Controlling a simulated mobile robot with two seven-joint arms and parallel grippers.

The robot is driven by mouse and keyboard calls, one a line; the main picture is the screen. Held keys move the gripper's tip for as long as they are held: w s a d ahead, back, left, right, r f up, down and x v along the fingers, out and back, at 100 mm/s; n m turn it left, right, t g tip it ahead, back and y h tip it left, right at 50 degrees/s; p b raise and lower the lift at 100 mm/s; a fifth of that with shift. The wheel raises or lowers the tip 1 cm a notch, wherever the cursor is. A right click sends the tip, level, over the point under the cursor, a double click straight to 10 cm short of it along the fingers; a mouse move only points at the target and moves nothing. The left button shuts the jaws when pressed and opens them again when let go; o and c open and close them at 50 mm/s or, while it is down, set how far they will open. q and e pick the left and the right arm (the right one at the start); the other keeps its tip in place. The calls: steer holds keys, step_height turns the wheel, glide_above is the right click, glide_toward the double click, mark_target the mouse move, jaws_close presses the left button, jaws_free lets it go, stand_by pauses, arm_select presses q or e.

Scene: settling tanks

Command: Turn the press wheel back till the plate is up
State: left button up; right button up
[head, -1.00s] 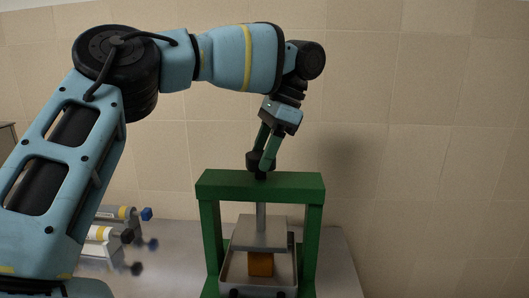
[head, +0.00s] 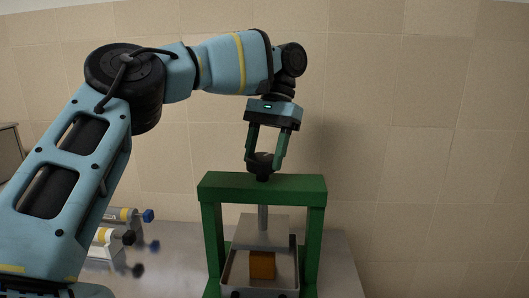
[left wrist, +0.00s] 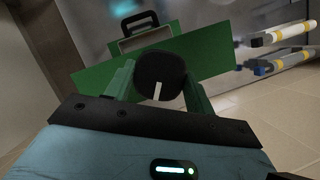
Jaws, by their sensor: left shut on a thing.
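The green press (head: 213,235) stands on the bench. Its small black wheel (head: 261,160) sits on top of the crossbeam, at the upper end of the screw. My left gripper (head: 265,166) points down and is shut on the wheel, a green finger on each side. In the left wrist view the wheel (left wrist: 158,72) is a dark disc with a white mark, between the fingers. The grey plate (head: 263,226) hangs on the screw over an orange-brown block (head: 262,265). I cannot tell whether they touch. My right gripper is not in view.
The block sits in a metal tray (head: 230,272) inside the press. White cylinders with yellow bands and blue or black ends (head: 124,214) lie at the left of the bench. Bare bench (head: 342,270) shows right of the press. A tiled wall is behind.

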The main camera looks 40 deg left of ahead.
arm_select(q)
steer(key=shift+f, duration=0.1)
stand_by(0.4)
steer(key=o, duration=0.8)
steer(key=shift+o, duration=1)
